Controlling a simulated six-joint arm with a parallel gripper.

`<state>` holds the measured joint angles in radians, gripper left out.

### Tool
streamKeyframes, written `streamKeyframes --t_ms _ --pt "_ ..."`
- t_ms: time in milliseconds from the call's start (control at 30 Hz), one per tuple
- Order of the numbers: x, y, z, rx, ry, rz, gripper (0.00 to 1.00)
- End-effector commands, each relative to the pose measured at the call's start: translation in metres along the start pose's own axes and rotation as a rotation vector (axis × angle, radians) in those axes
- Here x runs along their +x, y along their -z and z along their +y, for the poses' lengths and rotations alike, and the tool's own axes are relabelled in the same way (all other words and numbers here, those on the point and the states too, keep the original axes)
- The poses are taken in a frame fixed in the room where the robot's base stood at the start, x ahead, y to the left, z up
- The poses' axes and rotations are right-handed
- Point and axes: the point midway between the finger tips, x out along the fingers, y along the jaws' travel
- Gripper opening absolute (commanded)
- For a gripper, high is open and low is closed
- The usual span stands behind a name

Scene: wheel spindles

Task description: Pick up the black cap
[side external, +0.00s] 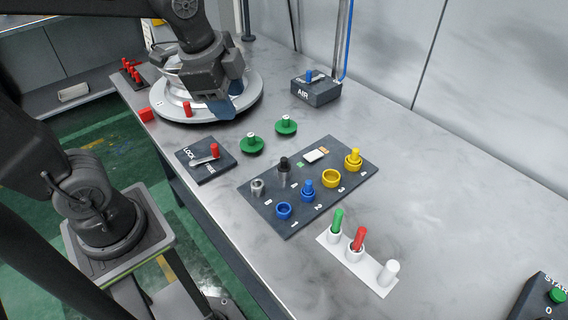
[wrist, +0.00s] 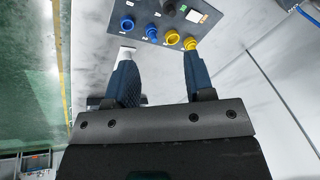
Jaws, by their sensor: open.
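The black cap (side external: 284,161) sits upright on a grey post on the dark numbered panel (side external: 262,207), beside a bare grey spindle (side external: 257,187). In the wrist view, a dark shape that looks like the cap (wrist: 169,7) is at the top edge, partly cut off. My gripper (side external: 225,104) is over the round turntable at the back left in the side view, well apart from the cap. In the wrist view my gripper (wrist: 158,55) shows two dark blue fingers spread apart with nothing between them.
The panel also holds blue (side external: 284,210) and yellow (side external: 331,178) rings and capped posts. Two green knobs (side external: 286,125) stand behind it. A LOCK box with a red-tipped lever (side external: 206,161) is to its left. A white rack (side external: 362,260) with green and red pegs is in front.

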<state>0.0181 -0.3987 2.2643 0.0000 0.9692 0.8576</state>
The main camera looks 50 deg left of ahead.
Motion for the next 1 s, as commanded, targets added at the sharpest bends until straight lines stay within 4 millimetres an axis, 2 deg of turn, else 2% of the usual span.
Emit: streamKeyframes --t_ms 300,500,700,867,1000 --pt "0.046 0.041 -0.038 0.829 -0.178 -0.052 0.49" --pt "0.078 0.059 -0.053 1.251 -0.286 -0.023 0.49" --pt "0.094 0.066 -0.058 1.448 -0.334 0.006 0.49" --pt "0.111 0.063 -0.054 1.472 -0.343 0.010 0.49" --pt "0.137 0.057 -0.047 1.470 -0.344 0.009 0.49"
